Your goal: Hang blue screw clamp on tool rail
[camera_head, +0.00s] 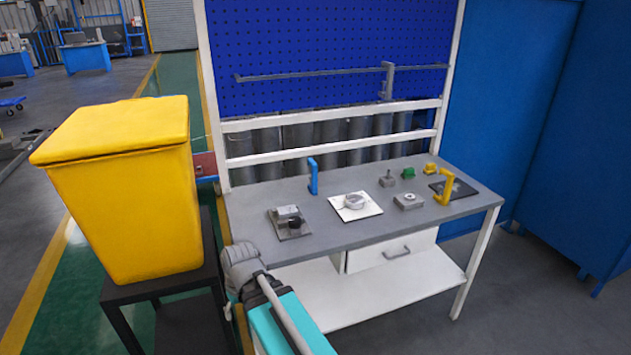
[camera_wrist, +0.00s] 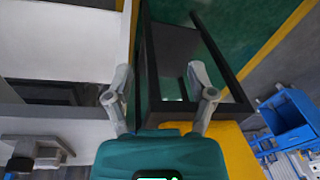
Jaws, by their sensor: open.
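The blue screw clamp (camera_head: 313,177) stands upright near the back edge of the grey workbench top (camera_head: 250,210), left of centre. The tool rail (camera_head: 310,74) is a thin grey bar running across the blue pegboard above the bench. A grey clamp-shaped piece (camera_head: 388,80) is on the rail's right part. My gripper (camera_wrist: 158,72) is open and empty in the wrist view, its two grey fingers spread apart. It is away from the blue clamp, beside the bench's left end. In the head view my arm covers the bench's front left corner, and the fingertips cannot be made out.
A yellow clamp (camera_head: 446,187) stands on a dark plate at the bench's right. A large yellow bin (camera_head: 130,190) on a black stand is left.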

